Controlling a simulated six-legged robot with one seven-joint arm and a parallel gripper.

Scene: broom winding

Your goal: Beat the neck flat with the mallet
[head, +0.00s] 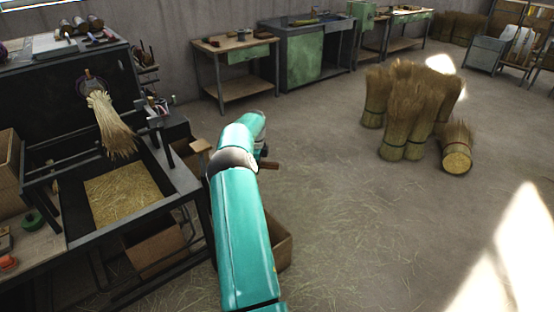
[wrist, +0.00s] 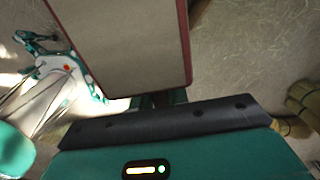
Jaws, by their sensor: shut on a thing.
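The broom (head: 112,128) is a pale straw fan on the winding machine at the left of the head view. Its neck (head: 97,98) is at the round clamp, and the straw hangs down to the right. My gripper (wrist: 160,98) is shut on the mallet; the grip itself is mostly hidden. The mallet's large block head (wrist: 125,45), with a beige face and reddish-brown edges, fills the upper middle of the wrist view.
The machine has a dark frame over a straw-filled tray (head: 120,192). A cardboard box (head: 282,245) stands on the floor behind my arm. Workbenches (head: 236,45) line the back wall. Straw bundles (head: 405,110) stand at right, one lying down.

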